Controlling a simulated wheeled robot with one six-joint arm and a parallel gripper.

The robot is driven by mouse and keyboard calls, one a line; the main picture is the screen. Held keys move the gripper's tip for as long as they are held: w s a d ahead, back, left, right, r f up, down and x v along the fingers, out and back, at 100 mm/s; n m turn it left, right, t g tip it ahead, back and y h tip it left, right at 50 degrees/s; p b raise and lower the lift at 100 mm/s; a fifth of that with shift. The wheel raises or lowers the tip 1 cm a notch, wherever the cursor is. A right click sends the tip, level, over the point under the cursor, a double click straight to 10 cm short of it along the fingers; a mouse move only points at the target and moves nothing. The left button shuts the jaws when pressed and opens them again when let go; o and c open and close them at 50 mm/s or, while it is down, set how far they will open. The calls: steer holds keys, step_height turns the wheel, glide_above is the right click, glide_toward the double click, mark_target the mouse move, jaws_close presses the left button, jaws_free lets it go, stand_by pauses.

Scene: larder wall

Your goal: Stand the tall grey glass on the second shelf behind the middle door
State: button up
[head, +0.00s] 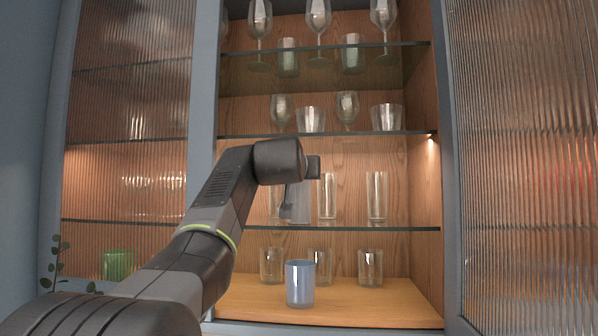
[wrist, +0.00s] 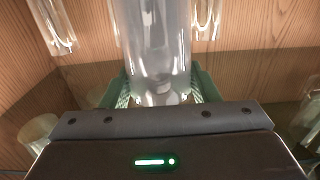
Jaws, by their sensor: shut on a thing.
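The tall grey glass (head: 301,203) is upright in my gripper (head: 288,208), inside the open middle bay, with its base close to the level of the second glass shelf (head: 345,229). I cannot tell whether it touches the shelf. In the wrist view the clear grey glass (wrist: 155,45) sits between the green fingers of my gripper (wrist: 160,92), which are shut on it. Two tall clear glasses, one in the middle (head: 328,196) and one at the right (head: 376,196), stand on that shelf; another shows partly behind my arm.
A blue-grey tumbler (head: 300,284) stands on the bottom board (head: 360,306), before several clear tumblers. Stemmed glasses and tumblers fill the upper shelves. Ribbed glass doors flank the bay at left (head: 128,120) and right (head: 520,150). Shelf room shows between the two tall glasses.

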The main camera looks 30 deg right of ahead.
steer(key=shift+s, duration=0.1)
steer(key=o, duration=1.6)
steer(key=shift+f, duration=0.1)
steer(key=shift+o, duration=0.2)
steer(key=b+v, duration=0.4)
steer(key=v, duration=0.8)
